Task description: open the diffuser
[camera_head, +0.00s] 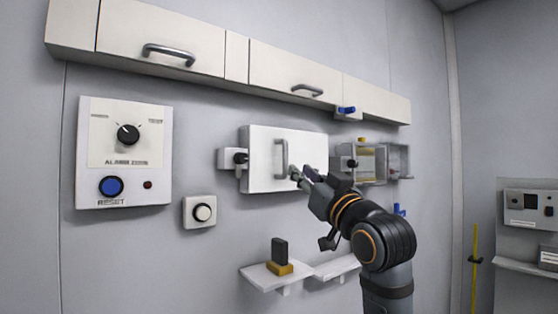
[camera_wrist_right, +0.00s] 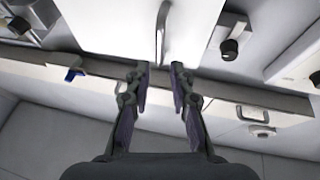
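No label in view names a diffuser. A white box with a flat front panel (camera_head: 260,150) is on the wall in the middle of the head view, with a grey vertical bar handle (camera_head: 281,158) on its front. My right gripper (camera_head: 299,174) is just to the right of the handle's lower end. In the right wrist view the panel (camera_wrist_right: 105,25) and handle (camera_wrist_right: 161,35) lie just beyond the spread fingertips of my right gripper (camera_wrist_right: 157,70). The handle lines up with the gap, and nothing is held. My left gripper is not in view.
A control box (camera_head: 125,185) with a dial and blue button is at left, with a round push button (camera_head: 203,212) beside it. An open-fronted box (camera_head: 372,164) is right of the panel. Cabinets (camera_head: 160,40) run above. A small shelf (camera_head: 262,279) holds a dark block.

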